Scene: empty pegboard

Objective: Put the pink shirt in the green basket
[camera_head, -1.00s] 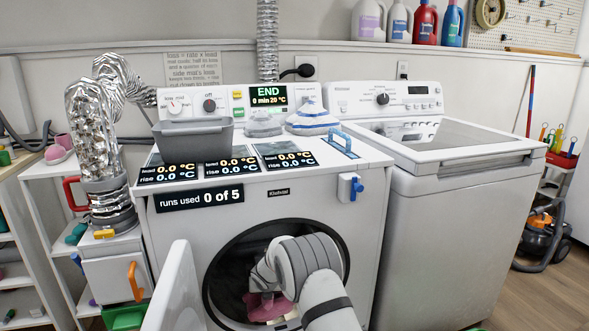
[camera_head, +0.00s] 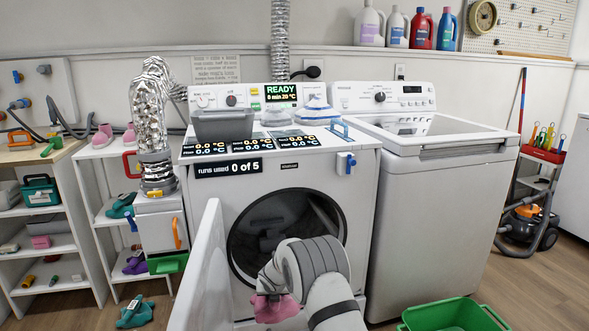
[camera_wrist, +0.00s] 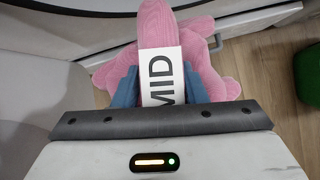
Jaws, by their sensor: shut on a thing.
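The pink shirt (camera_head: 273,307) is in my gripper, outside and in front of the round washer opening in the head view. In the wrist view the pink shirt (camera_wrist: 199,66) hangs bunched between the blue fingers of my gripper (camera_wrist: 160,84), with a white tag reading "MID" in front of it. My gripper is shut on the shirt; in the head view my arm mostly hides the fingers. The green basket (camera_head: 492,310) stands on the floor at the lower right, cut off by the picture edge. A green edge in the wrist view (camera_wrist: 308,70) may be the same basket.
The washer door (camera_head: 198,262) stands open to the left of the drum opening (camera_head: 250,248). A second white machine (camera_head: 435,220) stands at the right, behind the basket. A green bin (camera_head: 168,263) sits under a small cabinet at the left. A teal item (camera_head: 134,313) lies on the floor.

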